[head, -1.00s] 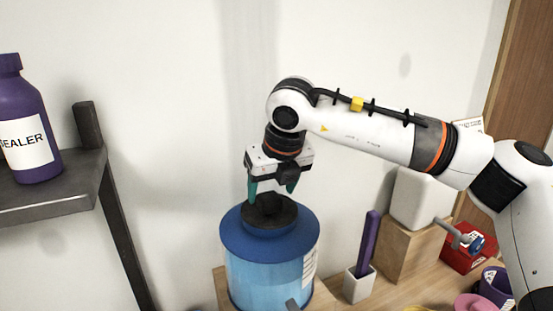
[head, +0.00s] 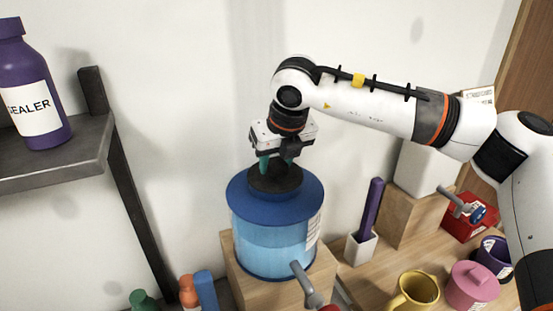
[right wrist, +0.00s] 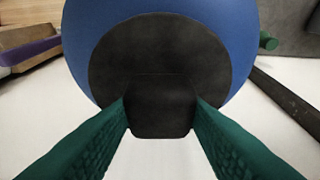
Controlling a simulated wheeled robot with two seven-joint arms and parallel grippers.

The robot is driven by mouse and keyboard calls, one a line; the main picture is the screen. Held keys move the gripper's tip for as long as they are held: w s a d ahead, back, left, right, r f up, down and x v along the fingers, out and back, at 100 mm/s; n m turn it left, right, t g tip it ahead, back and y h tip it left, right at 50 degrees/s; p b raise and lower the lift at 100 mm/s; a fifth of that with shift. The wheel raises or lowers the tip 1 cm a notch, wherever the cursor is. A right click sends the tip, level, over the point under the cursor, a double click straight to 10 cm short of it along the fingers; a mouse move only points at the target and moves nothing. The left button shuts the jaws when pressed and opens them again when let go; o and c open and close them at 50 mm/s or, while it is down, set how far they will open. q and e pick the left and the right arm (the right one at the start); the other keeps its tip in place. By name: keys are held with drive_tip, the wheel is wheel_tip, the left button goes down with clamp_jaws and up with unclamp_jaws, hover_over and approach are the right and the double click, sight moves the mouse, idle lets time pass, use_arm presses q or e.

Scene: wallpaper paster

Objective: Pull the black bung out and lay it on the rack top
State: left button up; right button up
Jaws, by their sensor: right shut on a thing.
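The black bung (head: 275,180) sits in the top of a blue-lidded tank (head: 274,209) with a clear blue body. My right gripper (head: 276,163) points down over it, its green fingers shut on the bung's raised grip. In the right wrist view the two fingers (right wrist: 161,115) press on both sides of the black grip block (right wrist: 161,106), with the wide black disc (right wrist: 115,55) beyond it against the blue lid. The rack (head: 60,157) is a dark grey shelf at the left; its top holds a purple sealer bottle (head: 35,90). My left gripper is not in view.
The tank stands on a wooden block (head: 290,285) with a grey tap (head: 304,280) at its front. To the right are a white pot with a purple stick (head: 371,206), a yellow mug (head: 415,290) and a pink pot (head: 472,285). The rack top's front right part is bare.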

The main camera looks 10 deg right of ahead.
sight(273, 158)
drive_tip(key=shift+c, duration=0.6)
drive_tip(key=shift+r, duration=0.15)
drive_tip(key=shift+r+p, duration=0.35)
drive_tip(key=shift+r, duration=1.3)
drive_tip(key=shift+r+p, duration=0.75)
drive_tip(key=shift+r, duration=1.25)
drive_tip(key=shift+f, duration=0.1)
